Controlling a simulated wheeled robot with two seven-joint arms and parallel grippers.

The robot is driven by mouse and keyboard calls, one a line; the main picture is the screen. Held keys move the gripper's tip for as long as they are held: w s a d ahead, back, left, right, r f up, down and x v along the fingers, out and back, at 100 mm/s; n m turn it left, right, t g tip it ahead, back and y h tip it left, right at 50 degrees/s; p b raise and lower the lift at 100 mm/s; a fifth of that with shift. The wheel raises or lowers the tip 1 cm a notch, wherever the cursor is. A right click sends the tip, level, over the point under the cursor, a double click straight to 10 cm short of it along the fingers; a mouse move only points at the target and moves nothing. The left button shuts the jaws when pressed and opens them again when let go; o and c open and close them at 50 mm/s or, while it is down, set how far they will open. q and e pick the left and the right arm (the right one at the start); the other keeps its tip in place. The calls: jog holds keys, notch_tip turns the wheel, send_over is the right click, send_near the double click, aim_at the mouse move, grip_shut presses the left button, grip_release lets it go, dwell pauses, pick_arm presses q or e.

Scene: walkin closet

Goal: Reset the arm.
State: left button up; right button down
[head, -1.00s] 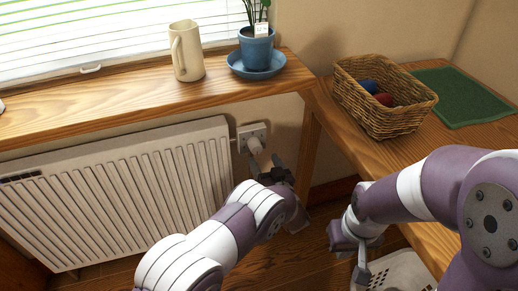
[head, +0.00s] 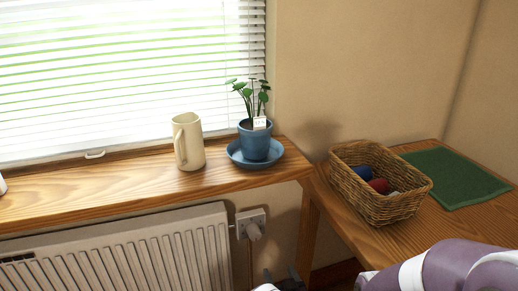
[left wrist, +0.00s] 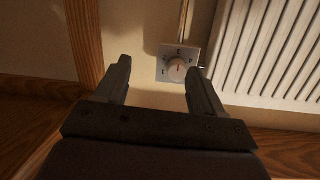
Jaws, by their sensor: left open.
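My left gripper (left wrist: 158,70) is open and empty in the left wrist view. Its two dark fingers stand apart, with a wall plate and round dial (left wrist: 177,69) seen beyond and between them. In the head view only a small dark part of the left gripper (head: 290,279) shows at the bottom edge, below the dial (head: 253,227). I cannot tell the exact distance from gripper to dial. Part of my purple and white right arm shows at the lower right; its gripper is out of view.
A white radiator (head: 130,255) hangs under a wooden sill (head: 80,199). On the sill stand a cream jug (head: 189,142) and a potted plant (head: 255,139) on a blue saucer (head: 234,157). A wicker basket (head: 385,205) and green mat (head: 458,178) lie on the right-hand wooden top.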

pick_arm(q)
jog(key=s+d+f+m+g+h, duration=0.2)
jog(key=s+f+m+g+h, duration=0.1)
jog(key=s+f+g+h, duration=0.3)
jog(key=s+a+r+g+y, duration=0.1)
jog(key=s+a+r+g, duration=0.5)
jog(key=s+a, duration=0.45)
jog(key=s+a+r+g+y, duration=0.1)
jog(key=s+a+r+g, duration=0.3)
jog(key=s+a+r, duration=0.6)
jog(key=a+r+n+t, duration=0.2)
jog(key=a+r, duration=0.1)
jog(key=a, duration=0.4)
notch_tip(320, 180, up, 27)
jog(key=p, duration=2.7)
jog(key=shift+w+d+m+p, duration=0.15)
jog(key=shift+w+m+p, duration=0.15)
jog(key=shift+w, duration=0.05)
